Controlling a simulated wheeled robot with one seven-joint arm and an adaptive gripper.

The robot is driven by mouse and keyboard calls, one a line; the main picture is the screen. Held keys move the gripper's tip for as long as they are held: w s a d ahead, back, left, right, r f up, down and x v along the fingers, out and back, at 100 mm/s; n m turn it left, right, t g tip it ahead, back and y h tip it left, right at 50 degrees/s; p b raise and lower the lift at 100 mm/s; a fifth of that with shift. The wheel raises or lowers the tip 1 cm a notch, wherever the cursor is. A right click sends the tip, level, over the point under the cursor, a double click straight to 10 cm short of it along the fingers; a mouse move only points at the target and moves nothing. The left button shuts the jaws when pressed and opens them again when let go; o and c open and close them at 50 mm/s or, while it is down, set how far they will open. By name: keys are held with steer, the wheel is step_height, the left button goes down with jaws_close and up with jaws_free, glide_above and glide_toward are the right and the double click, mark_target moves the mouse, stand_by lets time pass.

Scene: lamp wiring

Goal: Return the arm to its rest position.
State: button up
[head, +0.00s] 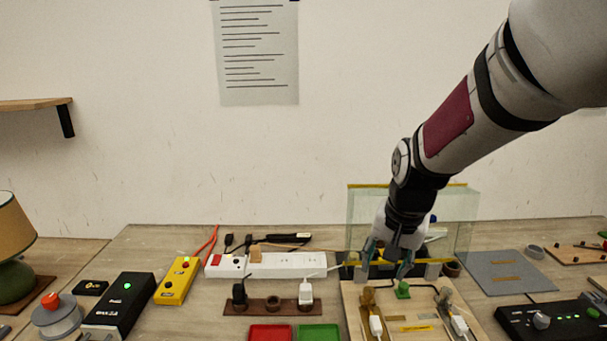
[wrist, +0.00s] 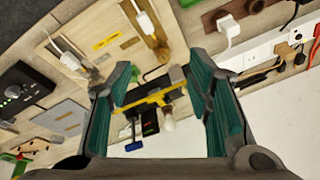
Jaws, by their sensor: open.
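My gripper (head: 387,262) hangs from my arm over the back of a light wooden board (head: 365,318) on the right half of the bench in the head view. In the wrist view my gripper (wrist: 165,110) has its two teal fingers wide apart, with nothing held between them. A green block (head: 403,290) sits on the board just below the fingers in the head view. Whether a finger touches the board or block cannot be told.
A clear glass-like panel with a yellow top edge (head: 365,186) stands close behind my gripper. A white power strip (head: 275,265), a yellow box (head: 177,281) and a black box (head: 120,305) are to the left. A black control box (head: 552,320) is at right.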

steer(key=s+d+r+n+t, duration=0.1)
steer(key=s+r, duration=0.4)
steer(key=s, duration=0.6)
steer(key=s+d+r+n+t, duration=0.1)
steer(key=s+r+n, duration=0.3)
steer(key=s, duration=0.8)
steer(key=shift+r, duration=0.65)
steer(key=shift+w+d, duration=0.1)
